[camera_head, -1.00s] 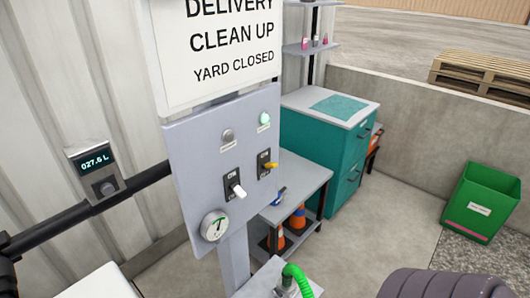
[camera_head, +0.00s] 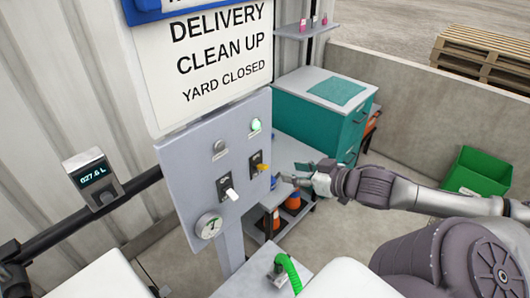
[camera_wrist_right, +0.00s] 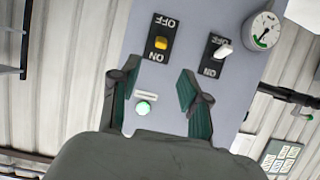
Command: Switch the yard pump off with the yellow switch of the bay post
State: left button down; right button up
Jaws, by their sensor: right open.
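The bay post's grey panel (camera_head: 178,170) stands left of centre in the head view. The yellow switch (camera_head: 262,168) is on its right side, on a black ON/OFF plate; it also shows in the right wrist view (camera_wrist_right: 161,43). I cannot tell surely which way its lever is set. Above it a green lamp (camera_head: 256,125) looks lit. A white switch (camera_head: 231,194) sits to its left. My right gripper (camera_head: 288,174) is open and empty, just right of the yellow switch, apart from it. In the wrist view its fingers (camera_wrist_right: 157,75) point toward the switch from either side. My left gripper is not in view.
A pressure gauge (camera_head: 208,226) and a grey lamp (camera_head: 219,146) share the panel. A sign (camera_head: 200,95) hangs above. A low shelf (camera_head: 300,150) with orange cones stands behind the gripper, beside a teal cabinet (camera_head: 315,122). A meter (camera_head: 95,178) is at left.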

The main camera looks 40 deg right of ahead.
aim_at(266, 166)
jog(key=b+x, duration=0.3)
jog(key=x, duration=0.7)
jog(key=shift+w+f+b, duration=0.15)
jog(key=shift+b, duration=0.25)
jog(key=shift+w+a+f+b, duration=0.15)
jog(key=shift+w+b, duration=0.25)
jog(key=shift+w, duration=0.3)
jog(key=shift+c, duration=0.4)
grip_shut()
